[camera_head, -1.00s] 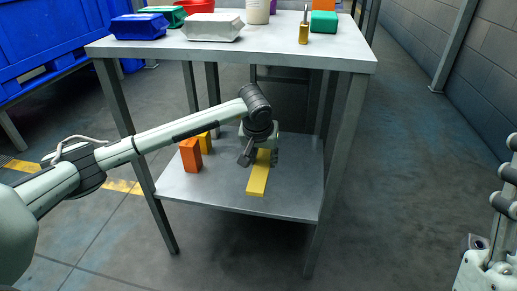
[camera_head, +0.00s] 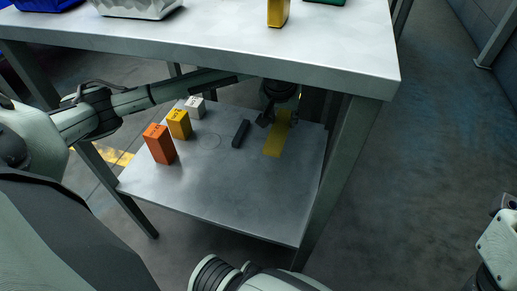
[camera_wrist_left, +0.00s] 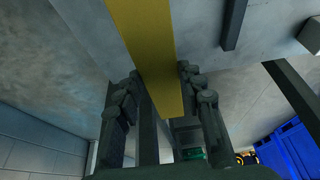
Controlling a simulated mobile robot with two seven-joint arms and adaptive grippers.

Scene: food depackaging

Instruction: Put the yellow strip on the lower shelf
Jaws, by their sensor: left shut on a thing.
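The yellow strip (camera_head: 277,140) is a long flat bar over the right back part of the lower shelf (camera_head: 220,205). My left gripper (camera_head: 280,118) is shut on its far end, under the table top. In the left wrist view the strip (camera_wrist_left: 148,45) runs out from between the two fingers (camera_wrist_left: 165,108). I cannot tell whether the strip touches the shelf. My right gripper's fingers are not in view.
Orange (camera_head: 159,144), yellow (camera_head: 179,124) and white (camera_head: 195,107) blocks stand on the shelf's left side. A dark bar (camera_head: 241,133) lies left of the strip. The shelf's front is clear. The table top (camera_head: 220,48) overhangs, with a leg (camera_head: 338,165) at right.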

